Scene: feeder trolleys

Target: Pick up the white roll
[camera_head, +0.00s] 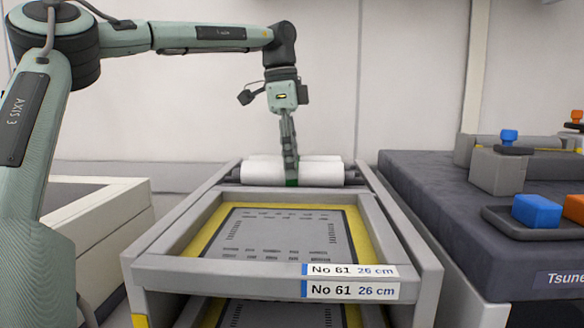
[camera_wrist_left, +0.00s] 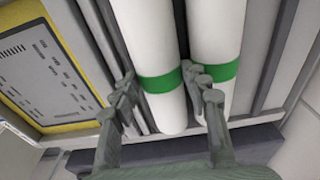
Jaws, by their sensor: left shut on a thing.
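Two white rolls with green bands lie side by side across the far end of the grey feeder trolley (camera_head: 160,262). My left gripper (camera_head: 291,181) points down at the nearer white roll (camera_head: 325,176). In the left wrist view its fingers (camera_wrist_left: 162,82) straddle this roll (camera_wrist_left: 150,40) at its green band, shut on it. The other white roll (camera_head: 318,158) is just behind, and it also shows in the left wrist view (camera_wrist_left: 216,35), close beside the right-hand finger. The held roll appears level and still at the trolley's end. My right gripper is out of view.
A framed grey panel (camera_head: 285,235) with yellow edging fills the trolley top in front of the rolls. A dark table (camera_head: 440,190) with blocks and a tray stands close on the right. A pale bin (camera_head: 110,220) stands on the left. A wall is behind.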

